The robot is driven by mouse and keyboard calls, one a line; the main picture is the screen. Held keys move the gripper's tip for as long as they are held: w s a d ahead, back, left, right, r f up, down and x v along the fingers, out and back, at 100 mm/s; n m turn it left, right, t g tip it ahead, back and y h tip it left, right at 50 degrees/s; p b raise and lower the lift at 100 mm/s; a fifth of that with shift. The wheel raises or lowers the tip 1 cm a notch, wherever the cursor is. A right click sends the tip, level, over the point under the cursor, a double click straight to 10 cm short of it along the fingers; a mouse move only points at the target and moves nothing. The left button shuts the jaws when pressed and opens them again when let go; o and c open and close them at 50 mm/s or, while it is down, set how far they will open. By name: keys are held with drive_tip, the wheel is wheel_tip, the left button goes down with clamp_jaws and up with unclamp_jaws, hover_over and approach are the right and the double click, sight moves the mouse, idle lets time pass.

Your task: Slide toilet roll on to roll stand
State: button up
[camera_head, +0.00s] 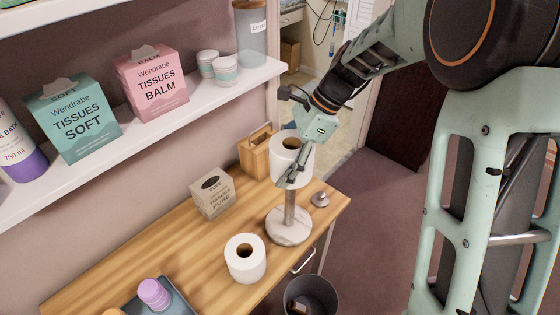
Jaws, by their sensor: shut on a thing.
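A white toilet roll (280,165) is held upright in my gripper (293,178), which is shut on its near right side. The roll stand has a round pale marble base (289,226) and an upright metal post (290,205). The held roll appears above the base, over the post in the picture. The post's upper end is hidden behind the gripper finger and roll, so I cannot tell whether it enters the roll's core. A second white toilet roll (245,264) stands upright on the counter, left of and nearer than the stand.
The wooden counter (185,245) carries a tissue box (212,196), a wooden holder (255,153), a small metal knob (320,199) and a tray (180,298) with a purple-capped item. A wall shelf (215,98) runs above. A bin (311,296) stands below the counter's front.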

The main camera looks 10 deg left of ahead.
drive_tip(key=shift+f+b, duration=0.7)
drive_tip(key=shift+f, duration=0.85)
drive_tip(key=o, duration=1.3)
drive_tip(key=shift+r, duration=0.1)
drive_tip(key=v, duration=1.1)
drive_tip(key=shift+w+d+r, duration=0.1)
drive_tip(key=shift+d+r, duration=0.15)
drive_tip(key=shift+r, duration=0.1)
